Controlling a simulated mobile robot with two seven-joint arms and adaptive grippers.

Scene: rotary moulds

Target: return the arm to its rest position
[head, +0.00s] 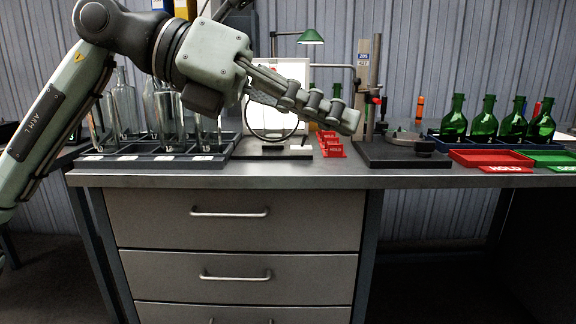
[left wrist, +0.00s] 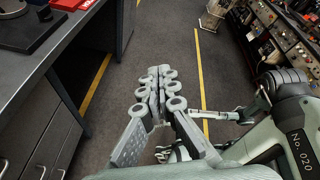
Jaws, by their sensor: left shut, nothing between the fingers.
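My left arm (head: 45,125) comes in from the left in the head view and reaches across above the workbench. My left gripper (head: 350,122) is shut and empty, pointing right and a little down in front of the bench's back area. In the left wrist view the gripper (left wrist: 160,72) shows with its fingers together over the dark floor, beside the bench. My right gripper is not in the head view. In the left wrist view part of my own body with a "No. 020" mark (left wrist: 302,150) shows at the right.
Clear bottles (head: 124,105) stand in a dark tray at the bench's left. Green bottles (head: 487,118) stand in a rack at the right, behind a red HOLD tray (head: 492,158) and a green tray (head: 553,158). The bench's front edge (head: 300,180) is clear. Floor (left wrist: 165,25) is open beside it.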

